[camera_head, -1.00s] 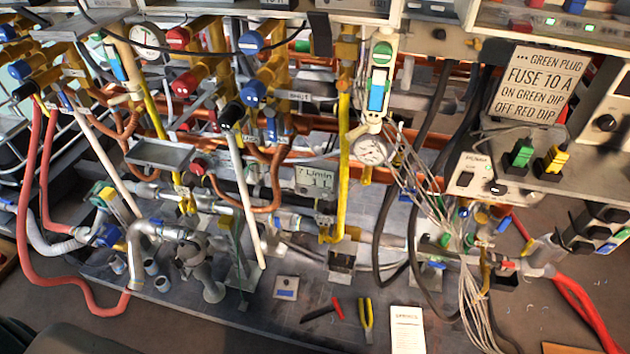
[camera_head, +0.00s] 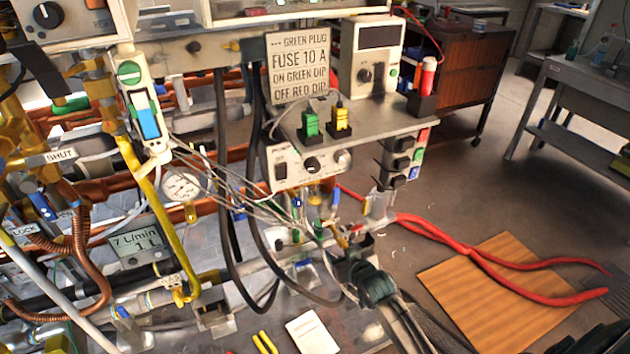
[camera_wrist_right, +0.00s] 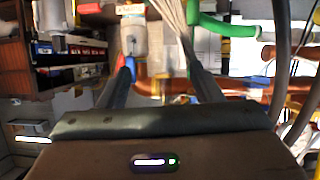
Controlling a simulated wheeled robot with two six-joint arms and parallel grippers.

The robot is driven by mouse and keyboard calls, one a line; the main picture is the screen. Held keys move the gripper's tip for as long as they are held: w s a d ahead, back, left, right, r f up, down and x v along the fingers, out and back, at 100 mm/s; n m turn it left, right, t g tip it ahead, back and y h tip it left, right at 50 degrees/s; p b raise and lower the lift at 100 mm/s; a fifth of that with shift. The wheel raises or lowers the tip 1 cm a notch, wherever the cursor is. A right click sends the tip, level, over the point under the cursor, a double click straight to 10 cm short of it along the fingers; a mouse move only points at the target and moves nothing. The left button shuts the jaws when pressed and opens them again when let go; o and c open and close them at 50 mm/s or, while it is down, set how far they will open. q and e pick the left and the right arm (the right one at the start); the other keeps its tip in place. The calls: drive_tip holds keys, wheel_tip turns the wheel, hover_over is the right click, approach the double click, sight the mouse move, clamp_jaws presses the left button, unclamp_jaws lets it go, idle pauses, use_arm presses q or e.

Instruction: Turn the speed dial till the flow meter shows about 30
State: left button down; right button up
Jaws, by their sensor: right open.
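The flow meter (camera_head: 140,243) is a grey display at the lower left of the head view, among the pipes. It reads 7 L/min, with a smaller "1 L" below. A black round dial (camera_head: 312,164) sits on the front of a white box under the grey shelf and looks like the speed dial; its label is too small to read. My right gripper (camera_head: 350,240) is below and slightly right of this box, apart from the dial. In the right wrist view my gripper (camera_wrist_right: 162,75) is open, with nothing between its fingers. My left gripper is out of view.
A black rocker switch (camera_head: 280,171) is left of the dial. Green (camera_head: 310,122) and yellow (camera_head: 340,119) plugs stand on the shelf above. Grey wires and black hoses (camera_head: 222,180) hang close by on the left. Red cables (camera_head: 500,262) run right over a wooden board (camera_head: 515,315).

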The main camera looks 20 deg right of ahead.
sight(315, 168)
wheel_tip(315, 168, up, 20)
drive_tip(key=w+a+t+b, duration=0.2)
drive_tip(key=t, duration=0.3)
drive_tip(key=shift+y, duration=0.4)
drive_tip(key=w, duration=0.9)
drive_tip(key=shift+w+a, duration=0.2)
drive_tip(key=shift+w, duration=0.7)
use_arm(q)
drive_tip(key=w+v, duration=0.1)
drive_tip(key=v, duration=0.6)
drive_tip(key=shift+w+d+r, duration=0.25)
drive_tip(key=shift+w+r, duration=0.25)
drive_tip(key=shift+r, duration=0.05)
use_arm(e)
drive_tip(key=c, duration=0.9)
use_arm(q)
drive_tip(key=shift+p, duration=0.3)
use_arm(e)
drive_tip(key=shift+c, duration=0.5)
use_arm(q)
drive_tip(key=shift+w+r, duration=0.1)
